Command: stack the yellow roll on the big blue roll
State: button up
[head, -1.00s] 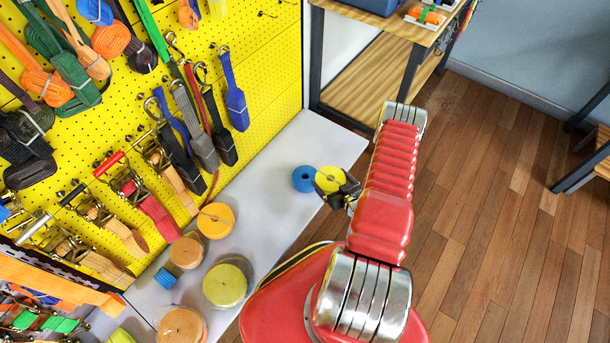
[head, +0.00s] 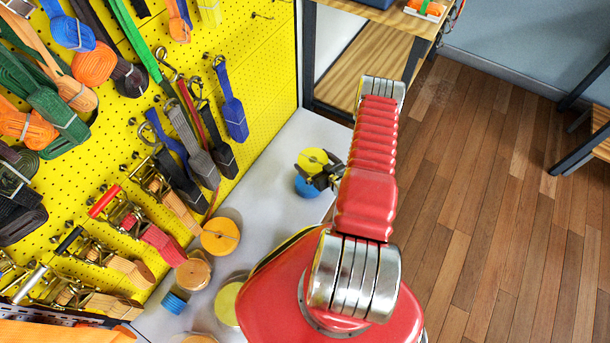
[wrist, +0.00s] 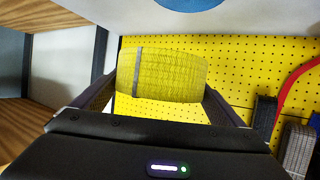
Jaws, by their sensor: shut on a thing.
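My gripper (head: 328,178) is shut on the yellow roll (head: 313,160). In the wrist view the yellow roll (wrist: 162,75), with a grey band around it, sits between the two fingers. The big blue roll (head: 307,188) rests on the white bench top. In the head view the yellow roll overlaps its upper part and hides some of it. The wrist view shows only an edge of the blue roll (wrist: 188,3) at the top, with a visible gap from the yellow roll.
A yellow pegboard (head: 265,80) with hanging straps and ratchets stands left of the bench. An orange-yellow roll (head: 220,236), a tan roll (head: 193,271), a small blue roll (head: 174,302) and an olive roll (head: 227,303) stand nearer. A wooden shelf (head: 352,72) is behind.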

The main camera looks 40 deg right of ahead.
jog(key=shift+w+a, duration=0.1)
jog(key=shift+w, duration=0.4)
jog(key=shift+f, duration=0.1)
jog(key=shift+s+f, duration=0.1)
jog(key=shift+f, duration=2.7)
jog(key=shift+f, duration=2.1)
jog(key=o, duration=1)
jog(key=shift+f, duration=0.1)
